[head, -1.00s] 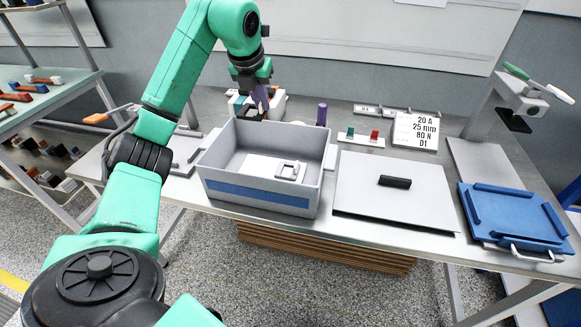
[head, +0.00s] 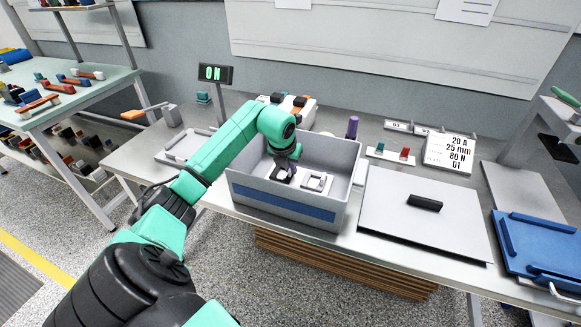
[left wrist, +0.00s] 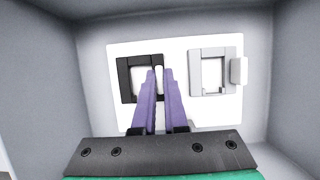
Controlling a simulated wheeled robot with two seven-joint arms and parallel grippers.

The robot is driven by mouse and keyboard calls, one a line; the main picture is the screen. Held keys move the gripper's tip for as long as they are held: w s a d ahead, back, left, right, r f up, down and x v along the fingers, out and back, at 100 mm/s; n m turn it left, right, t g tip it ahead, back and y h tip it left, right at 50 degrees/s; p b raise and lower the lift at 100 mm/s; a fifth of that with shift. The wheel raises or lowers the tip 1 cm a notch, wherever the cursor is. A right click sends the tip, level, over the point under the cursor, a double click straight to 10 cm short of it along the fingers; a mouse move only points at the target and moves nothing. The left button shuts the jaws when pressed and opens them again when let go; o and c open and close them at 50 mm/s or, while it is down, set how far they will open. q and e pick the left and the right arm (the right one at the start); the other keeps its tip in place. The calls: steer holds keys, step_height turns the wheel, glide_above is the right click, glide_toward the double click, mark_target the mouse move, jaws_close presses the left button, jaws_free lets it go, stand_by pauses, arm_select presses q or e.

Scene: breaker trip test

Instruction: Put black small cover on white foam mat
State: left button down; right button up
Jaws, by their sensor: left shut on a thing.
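The black small cover (left wrist: 127,80) is a dark square frame with an opening; in the left wrist view it is over the left half of the white foam mat (left wrist: 178,118). My left gripper (left wrist: 160,72) has its purple fingers shut on the cover's right side. In the head view the left gripper (head: 286,166) reaches down into the grey box with the cover (head: 280,175) under it. The frames do not clearly show whether the cover touches the mat. My right gripper is not in view.
A light grey frame-shaped cover (left wrist: 209,75) lies on the mat's right half. The grey box (head: 284,205) has high walls around the mat. A grey panel with a black handle (head: 424,203) is to its right, then a blue tray (head: 540,245). An ON display (head: 211,74) stands behind.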

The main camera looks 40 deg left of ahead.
arm_select(q)
steer(key=shift+f, duration=0.2)
steer(key=c, duration=1)
jaws_free()
steer(key=shift+o, duration=0.2)
steer(key=shift+r, duration=0.5)
steer(key=v, duration=1.1)
steer(key=shift+r+b, duration=0.25)
steer(key=shift+b, duration=0.2)
